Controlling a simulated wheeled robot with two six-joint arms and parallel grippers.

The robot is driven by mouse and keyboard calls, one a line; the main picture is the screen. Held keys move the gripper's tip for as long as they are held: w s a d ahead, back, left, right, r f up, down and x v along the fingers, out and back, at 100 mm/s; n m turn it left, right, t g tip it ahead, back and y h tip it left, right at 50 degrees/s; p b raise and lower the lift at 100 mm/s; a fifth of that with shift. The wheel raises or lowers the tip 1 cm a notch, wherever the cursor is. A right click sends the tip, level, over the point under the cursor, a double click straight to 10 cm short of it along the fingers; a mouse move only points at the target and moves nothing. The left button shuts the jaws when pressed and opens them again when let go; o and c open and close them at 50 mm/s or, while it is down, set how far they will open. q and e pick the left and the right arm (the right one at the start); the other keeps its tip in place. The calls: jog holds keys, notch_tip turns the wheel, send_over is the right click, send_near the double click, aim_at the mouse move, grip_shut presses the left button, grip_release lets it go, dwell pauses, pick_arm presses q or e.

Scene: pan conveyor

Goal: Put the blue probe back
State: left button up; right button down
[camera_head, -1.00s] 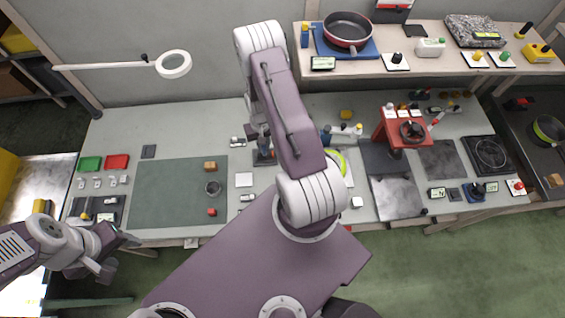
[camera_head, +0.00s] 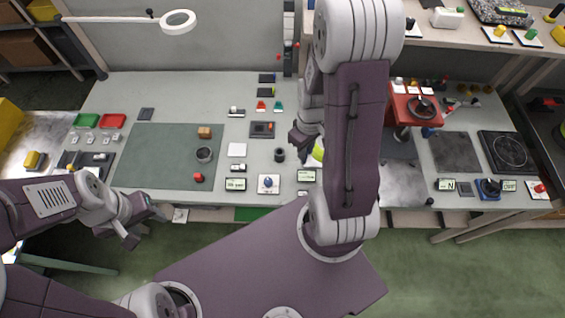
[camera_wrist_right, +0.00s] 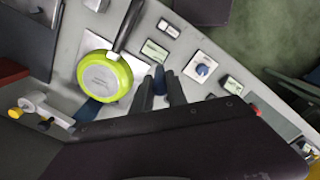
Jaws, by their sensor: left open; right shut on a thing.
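My right gripper (camera_wrist_right: 161,92) is shut on a dark blue piece (camera_wrist_right: 159,76), which looks like the blue probe. Only its upper part shows between the two fingers. In the head view my right gripper (camera_head: 302,132) is over the bench beside the green pan (camera_head: 318,154), and the held piece cannot be made out there. My left gripper (camera_head: 141,222) is open and empty, in front of the bench's front edge at the left. A small black cup-like holder (camera_head: 280,155) stands on the bench left of the green pan; I cannot tell whether it is the probe's place.
The green pan also shows in the right wrist view (camera_wrist_right: 104,76), left of the fingers. A blue knob (camera_wrist_right: 201,68) and small displays (camera_wrist_right: 154,50) lie close by. A red stand (camera_head: 414,108) is at the right. The green mat (camera_head: 165,155) has mostly free room.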

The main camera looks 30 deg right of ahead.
jog(key=w+a+f+p, duration=0.1)
jog(key=w+a+f, duration=0.15)
jog(key=w, duration=0.25)
jog(key=p, duration=0.2)
send_over(279, 148)
jog(key=s, duration=0.2)
notch_tip(279, 148, down, 5)
jog(key=f, duration=0.3)
jog(key=shift+w+a, duration=0.25)
jog(key=shift+a, duration=0.05)
jog(key=shift+w+f, duration=0.1)
jog(key=shift+f, duration=0.15)
pick_arm(q)
jog(key=r, duration=0.3)
jog(key=shift+s+r, duration=0.15)
jog(key=shift+s, duration=0.05)
pick_arm(e)
jog(key=shift+f, duration=0.2)
jog(key=c, duration=1.3)
grip_release()
jog(key=shift+r, duration=0.1)
